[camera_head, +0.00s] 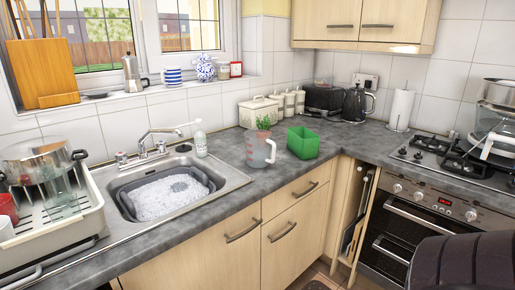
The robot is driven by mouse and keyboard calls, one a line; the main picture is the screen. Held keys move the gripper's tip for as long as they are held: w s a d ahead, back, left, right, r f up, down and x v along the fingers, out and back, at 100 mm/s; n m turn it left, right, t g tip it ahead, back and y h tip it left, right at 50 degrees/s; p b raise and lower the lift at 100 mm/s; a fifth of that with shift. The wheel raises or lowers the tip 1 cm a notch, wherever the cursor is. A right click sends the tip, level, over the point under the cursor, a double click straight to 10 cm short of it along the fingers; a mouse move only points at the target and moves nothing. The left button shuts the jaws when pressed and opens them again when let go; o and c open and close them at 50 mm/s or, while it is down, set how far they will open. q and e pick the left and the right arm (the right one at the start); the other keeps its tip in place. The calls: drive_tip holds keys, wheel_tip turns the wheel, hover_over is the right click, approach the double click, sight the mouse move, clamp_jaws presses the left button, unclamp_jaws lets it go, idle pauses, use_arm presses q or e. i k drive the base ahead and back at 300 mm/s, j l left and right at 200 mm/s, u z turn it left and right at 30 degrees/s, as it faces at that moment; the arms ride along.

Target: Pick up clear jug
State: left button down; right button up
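The clear jug (261,152) stands upright on the grey worktop, right of the sink. It is see-through with reddish markings, and its handle is on the right side. Neither of my grippers is in view, and nothing holds the jug.
A sink (225,190) with a grey basin of suds (166,197) lies to the left. A white dish rack (90,222) stands at far left. A kettle (355,103) and hob (440,153) are on the right. The worktop in front of the jug is clear.

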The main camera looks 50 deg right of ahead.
sight(259, 143)
drive_tip(key=l+u, duration=0.1)
drive_tip(key=l, duration=1.6)
